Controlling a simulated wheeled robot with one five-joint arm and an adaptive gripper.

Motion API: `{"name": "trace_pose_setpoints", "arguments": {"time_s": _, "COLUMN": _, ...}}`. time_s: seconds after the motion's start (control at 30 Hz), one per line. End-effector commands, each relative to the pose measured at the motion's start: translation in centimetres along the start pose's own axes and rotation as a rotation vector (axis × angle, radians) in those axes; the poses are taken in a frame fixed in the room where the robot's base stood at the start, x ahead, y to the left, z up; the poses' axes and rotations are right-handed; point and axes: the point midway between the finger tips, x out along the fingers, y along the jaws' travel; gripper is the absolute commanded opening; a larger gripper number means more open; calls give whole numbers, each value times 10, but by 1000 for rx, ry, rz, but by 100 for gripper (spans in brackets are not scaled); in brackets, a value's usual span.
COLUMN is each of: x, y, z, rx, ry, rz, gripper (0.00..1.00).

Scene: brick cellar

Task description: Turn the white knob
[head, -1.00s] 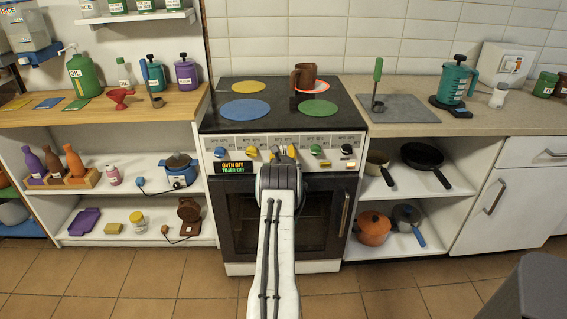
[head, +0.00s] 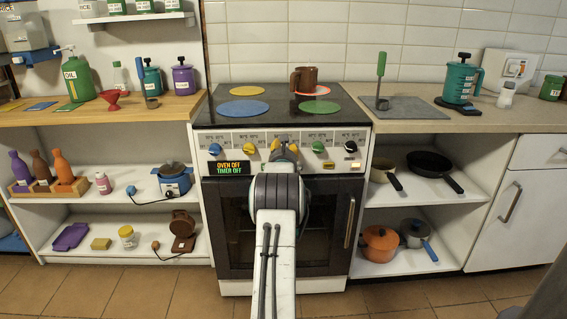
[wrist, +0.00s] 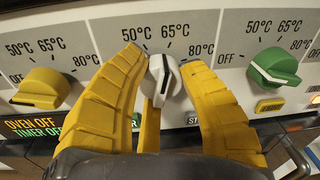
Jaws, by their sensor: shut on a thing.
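The white knob (wrist: 158,82) is on the oven's front panel, between a yellow and a green knob. In the wrist view its raised grip stands nearly upright, its top below the gap between the 50°C and 65°C marks. My gripper (wrist: 163,66) has its two yellow fingers on either side of this knob and is shut on it. In the head view my gripper (head: 285,148) is at the middle of the panel and hides most of the white knob. The display (head: 231,168) reads OVEN OFF and TIMER OFF.
A yellow knob (wrist: 42,88) and a green knob (wrist: 274,66) flank my fingers. A blue knob (head: 214,149) and a black knob (head: 350,147) sit at the panel's ends. The oven door handle (head: 350,222) is below right. A brown mug (head: 305,78) stands on the stove top.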

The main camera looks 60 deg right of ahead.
Motion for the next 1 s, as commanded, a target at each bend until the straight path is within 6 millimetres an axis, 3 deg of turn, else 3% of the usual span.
{"name": "trace_pose_setpoints", "arguments": {"time_s": 0.9, "x": 0, "y": 2, "z": 2, "rx": 63, "ry": 1, "rz": 3, "gripper": 5}}
{"name": "trace_pose_setpoints", "arguments": {"time_s": 0.93, "x": 0, "y": 2, "z": 2, "rx": 63, "ry": 1, "rz": 3, "gripper": 40}}
{"name": "trace_pose_setpoints", "arguments": {"time_s": 1.0, "x": 0, "y": 2, "z": 2, "rx": 63, "ry": 1, "rz": 3, "gripper": 46}}
